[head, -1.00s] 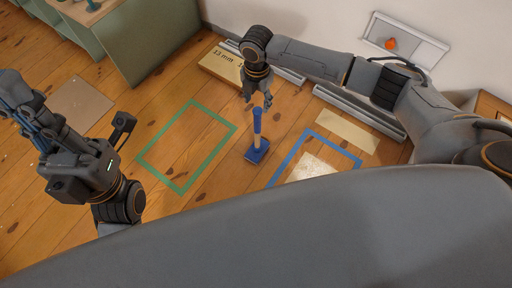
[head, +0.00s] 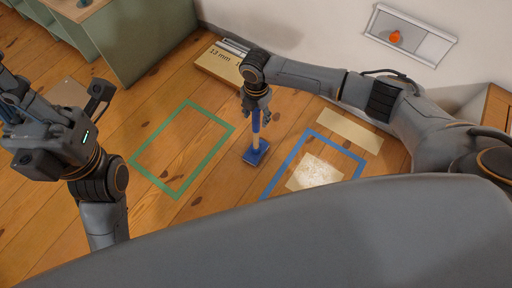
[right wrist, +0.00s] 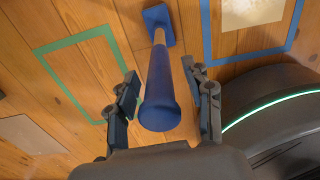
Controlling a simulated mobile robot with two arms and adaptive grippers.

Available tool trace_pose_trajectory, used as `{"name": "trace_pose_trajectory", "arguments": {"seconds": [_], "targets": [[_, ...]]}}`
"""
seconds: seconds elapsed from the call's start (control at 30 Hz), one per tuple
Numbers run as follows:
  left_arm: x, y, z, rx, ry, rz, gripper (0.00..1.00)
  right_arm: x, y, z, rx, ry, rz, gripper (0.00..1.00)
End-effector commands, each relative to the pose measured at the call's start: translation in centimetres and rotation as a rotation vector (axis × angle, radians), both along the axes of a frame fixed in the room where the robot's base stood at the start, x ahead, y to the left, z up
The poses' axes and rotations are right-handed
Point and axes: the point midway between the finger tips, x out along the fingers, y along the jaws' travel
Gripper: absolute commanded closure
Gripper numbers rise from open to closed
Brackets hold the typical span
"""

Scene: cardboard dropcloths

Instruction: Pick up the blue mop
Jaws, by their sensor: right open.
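The blue mop (head: 256,155) stands upright on the wooden floor, between a green taped rectangle and a blue taped one. It has a blue head, a pale shaft and a blue grip. My right gripper (head: 257,108) is at the top of the mop. In the right wrist view the mop's blue grip (right wrist: 160,105) lies between the open fingers of the right gripper (right wrist: 165,100), with gaps visible on both sides. My left gripper (head: 15,110) is at the left edge, away from the mop; its fingers are partly cut off.
The green taped rectangle (head: 140,157) is left of the mop, the blue one (head: 355,158) right, with a pale sheet (head: 315,172) inside. A cardboard box (head: 216,66) lies by the wall. A green cabinet (head: 150,45) stands at the upper left.

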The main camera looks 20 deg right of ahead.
Motion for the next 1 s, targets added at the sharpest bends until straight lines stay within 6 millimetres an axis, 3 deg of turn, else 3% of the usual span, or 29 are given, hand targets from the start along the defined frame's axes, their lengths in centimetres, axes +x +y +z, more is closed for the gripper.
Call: {"name": "trace_pose_trajectory", "arguments": {"seconds": [0.13,0.3,0.4,0.77,1.0], "targets": [[0.0,0.0,0.1,0.0,0.001,0.0,1.0,0.0,0.0,0.1,0.0,0.0,0.0,0.51],[0.0,0.0,0.0,0.0,0.001,0.0,1.0,0.0,0.0,0.1,0.0,0.0,0.0,0.85],[0.0,0.0,0.0,0.0,0.0,0.0,1.0,0.0,0.0,0.1,0.0,0.0,0.0,1.0],[0.0,0.0,0.2,0.0,-0.001,-0.001,1.0,0.1,0.1,0.4,0.001,-0.002,0.001,1.0],[-0.2,0.1,0.4,-0.006,0.021,-0.001,1.0,0.1,0.1,1.8,0.001,-0.002,0.001,1.0]]}}
